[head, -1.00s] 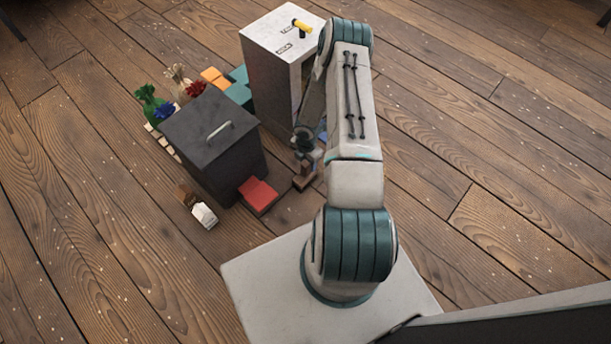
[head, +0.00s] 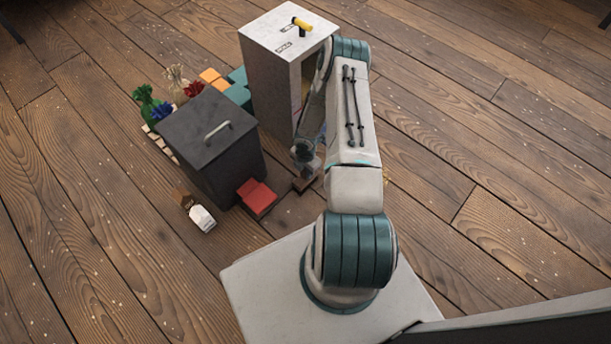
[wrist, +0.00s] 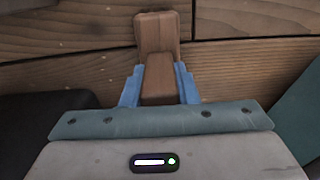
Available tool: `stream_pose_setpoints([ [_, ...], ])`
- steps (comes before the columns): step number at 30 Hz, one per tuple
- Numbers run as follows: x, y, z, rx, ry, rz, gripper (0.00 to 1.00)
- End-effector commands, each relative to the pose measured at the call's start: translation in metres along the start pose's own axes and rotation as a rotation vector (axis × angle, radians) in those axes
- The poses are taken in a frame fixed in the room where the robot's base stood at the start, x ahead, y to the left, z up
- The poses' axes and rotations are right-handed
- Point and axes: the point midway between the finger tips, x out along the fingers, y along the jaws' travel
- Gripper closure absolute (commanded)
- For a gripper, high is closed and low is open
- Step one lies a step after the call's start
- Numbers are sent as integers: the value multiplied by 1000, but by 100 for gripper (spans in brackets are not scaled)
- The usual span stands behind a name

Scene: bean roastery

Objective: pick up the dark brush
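A brown wooden piece, which I take to be the dark brush (wrist: 157,35), stands between my gripper's blue fingers in the wrist view. Its wide block lies beyond the fingertips and a narrower part runs back toward the palm. My gripper (wrist: 159,80) has one finger close along each side, with hardly any gap showing; whether they press on it I cannot tell. In the head view my gripper (head: 305,158) is low over the floor, partly behind my arm. The brush's brown base (head: 301,184) shows just below it.
A dark lidded bin (head: 210,135) and a red block (head: 258,200) stand left of my gripper. A tall pale cabinet (head: 272,90) with a yellow-handled tool (head: 301,26) on top stands behind. A white-and-brown bag (head: 201,215) lies front left. Floor at right is open.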

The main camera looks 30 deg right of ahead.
Motion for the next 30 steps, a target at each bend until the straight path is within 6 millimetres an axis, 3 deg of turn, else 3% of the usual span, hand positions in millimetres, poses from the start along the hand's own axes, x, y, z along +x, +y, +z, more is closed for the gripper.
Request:
stream_pose_setpoints([
  [11,-7,0,0,0,-1,0,100],
  [19,-46,1,1,0,-2,1,100],
  [30,-94,-60,58,6,-1,1,100],
])
